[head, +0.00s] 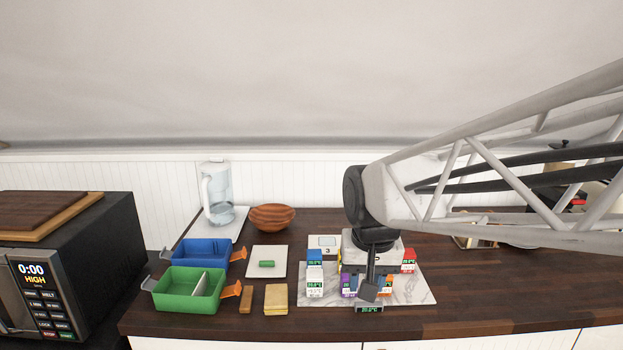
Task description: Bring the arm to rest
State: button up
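My gripper (369,292) hangs from my white lattice arm, which reaches in from the right. It points down over a white marble board (419,290) at the front middle of the counter. Its dark finger part shows in front of several small coloured boxes on the board. I cannot tell from this view whether the fingers are apart or together, or whether they touch a box. My wrist and gripper body hide part of the boxes and the board.
Around my gripper stand a blue-topped white box (315,280) and a red box (409,260). Left are a green bin (186,296), a blue bin (200,253), a wooden bowl (272,217), a glass pitcher (218,195) and a microwave (75,260). The counter (500,300) is clear at front right.

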jog(key=s+d+f, duration=0.1)
jog(key=s+d, duration=0.3)
jog(key=s, duration=0.3)
jog(key=s+d+f, duration=0.2)
jog(key=s+d, duration=0.3)
jog(key=s, duration=0.3)
jog(key=shift+s+f+t, duration=0.3)
jog(key=shift+t, duration=0.1)
